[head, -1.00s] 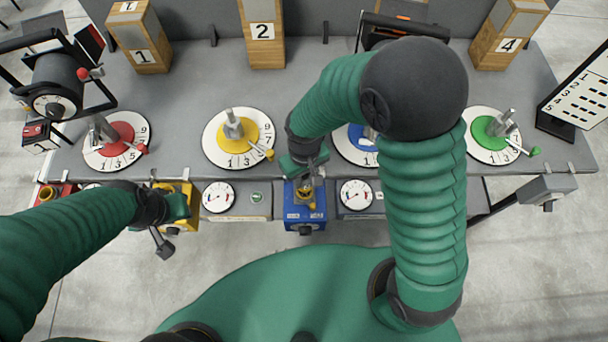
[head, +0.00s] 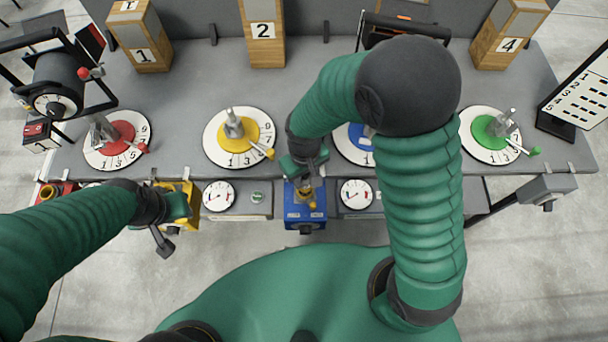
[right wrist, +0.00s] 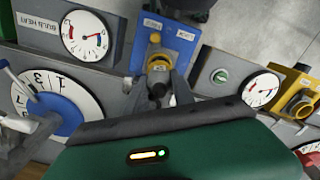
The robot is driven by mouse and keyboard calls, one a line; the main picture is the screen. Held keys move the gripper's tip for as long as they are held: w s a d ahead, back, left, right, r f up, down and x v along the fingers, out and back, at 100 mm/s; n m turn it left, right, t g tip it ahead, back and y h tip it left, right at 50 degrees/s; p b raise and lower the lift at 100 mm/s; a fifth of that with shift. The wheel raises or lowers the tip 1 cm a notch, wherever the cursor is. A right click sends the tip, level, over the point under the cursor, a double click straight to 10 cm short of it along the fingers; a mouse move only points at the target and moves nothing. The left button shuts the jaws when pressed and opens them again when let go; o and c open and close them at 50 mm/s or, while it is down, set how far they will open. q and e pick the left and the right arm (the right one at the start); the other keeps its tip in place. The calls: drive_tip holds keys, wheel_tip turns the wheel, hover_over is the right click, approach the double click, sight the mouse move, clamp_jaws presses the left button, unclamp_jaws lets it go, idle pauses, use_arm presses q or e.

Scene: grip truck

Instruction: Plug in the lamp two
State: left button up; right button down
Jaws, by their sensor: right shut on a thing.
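The wooden post marked 2 (head: 263,32) stands at the back, behind the dial with the yellow centre (head: 236,136). A blue box (head: 305,219) sits at the bench's front edge. My right gripper (head: 307,190) is over it. In the right wrist view, my right fingers (right wrist: 157,95) are shut on a yellow-and-black piece (right wrist: 156,65) at the blue box (right wrist: 151,31); how deep it sits is unclear. My left gripper (head: 165,238) is beside a yellow box (head: 187,214); its fingers are partly hidden, and I cannot tell whether they are open.
A red-centred dial (head: 115,141) is at left and a green-centred dial (head: 493,130) at right. My right arm partly covers the blue-centred dial (head: 345,148). White gauges (head: 219,196) flank the blue box. A grey box (head: 545,189) projects at the front right.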

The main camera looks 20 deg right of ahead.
sight(304, 183)
drive_tip(key=shift+f+b, duration=1)
drive_tip(key=shift+f, duration=0.65)
drive_tip(key=c, duration=0.7)
unclamp_jaws()
drive_tip(key=shift+r, duration=0.15)
drive_tip(key=shift+r+p, duration=2.45)
